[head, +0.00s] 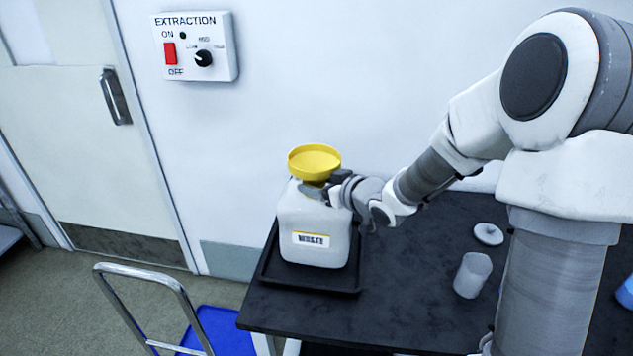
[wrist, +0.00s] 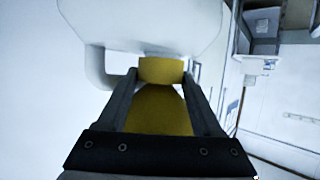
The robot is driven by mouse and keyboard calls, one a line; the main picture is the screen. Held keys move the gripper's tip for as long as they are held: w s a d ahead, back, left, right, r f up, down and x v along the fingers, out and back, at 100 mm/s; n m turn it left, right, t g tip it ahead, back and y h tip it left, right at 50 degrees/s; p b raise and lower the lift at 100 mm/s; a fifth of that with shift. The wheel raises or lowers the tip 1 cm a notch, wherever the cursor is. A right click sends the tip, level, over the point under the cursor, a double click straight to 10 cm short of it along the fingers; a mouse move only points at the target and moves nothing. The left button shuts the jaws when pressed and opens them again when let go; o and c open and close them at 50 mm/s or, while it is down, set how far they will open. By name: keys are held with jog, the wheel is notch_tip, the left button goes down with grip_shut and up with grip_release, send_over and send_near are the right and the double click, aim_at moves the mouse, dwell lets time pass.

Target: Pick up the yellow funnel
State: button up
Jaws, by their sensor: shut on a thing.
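The yellow funnel (head: 314,162) sits at the top of the white waste container (head: 300,220), its wide mouth facing up. My gripper (head: 325,184) reaches in from the right, just below the funnel's rim. In the wrist view the yellow funnel (wrist: 160,108) lies between the two dark fingers of my gripper (wrist: 160,85), which are shut on it. The white container (wrist: 150,22) fills the top of that view, with its handle at the left. I cannot tell whether the funnel's stem is still inside the container's neck.
The container stands on a black tray (head: 275,281) at the left end of the dark bench (head: 400,312). A trolley with a metal handle (head: 150,280) stands at the front left.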

aim_at(316, 166)
notch_tip(316, 166, up, 5)
jog(key=shift+f+p, duration=0.1)
jog(key=shift+p, duration=0.8)
jog(key=s+d+r+p, duration=0.2)
jog(key=d+r+p, duration=0.6)
jog(key=d, duration=0.3)
jog(key=shift+s+d+r, duration=0.2)
jog(key=shift+s+r, duration=0.05)
jog(key=shift+r, duration=0.35)
